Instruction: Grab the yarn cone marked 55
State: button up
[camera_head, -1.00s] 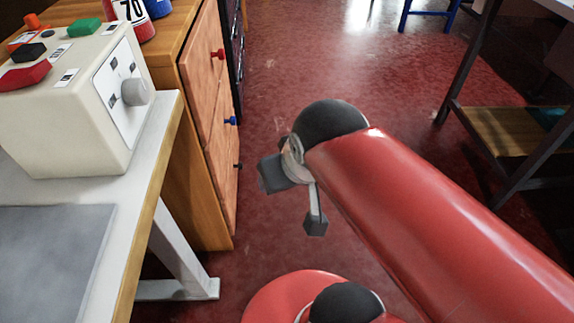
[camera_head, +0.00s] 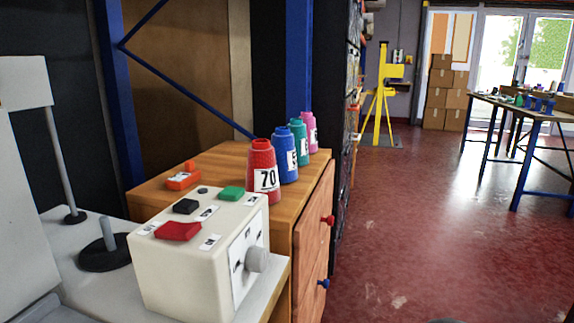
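Several yarn cones stand upright in a row on the wooden cabinet (camera_head: 222,162). The nearest is a red cone (camera_head: 261,155) marked 70. Behind it stand a blue cone (camera_head: 285,145), a teal cone (camera_head: 297,128) and a pink cone (camera_head: 308,119). The blue cone's label is partly hidden by the red cone; a 5 seems to show on it. The labels of the teal and pink cones are too small or covered to read. My gripper is not in view.
A cream control box (camera_head: 175,275) with coloured buttons stands on the white bench in front of the cabinet. A small orange object (camera_head: 183,179) lies on the cabinet top. The red floor (camera_head: 420,230) to the right is clear. A blue-legged table (camera_head: 535,115) stands far right.

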aim_at(282, 140)
jog(key=i+l+u, duration=0.1)
jog(key=u, duration=0.75)
jog(key=i+l+u, duration=0.3)
jog(key=l, duration=0.2)
jog(key=l+u, duration=0.25)
jog(key=l, duration=0.2)
jog(key=i+l+u, duration=0.1)
jog(key=l+u, duration=0.2)
jog(key=l, duration=0.25)
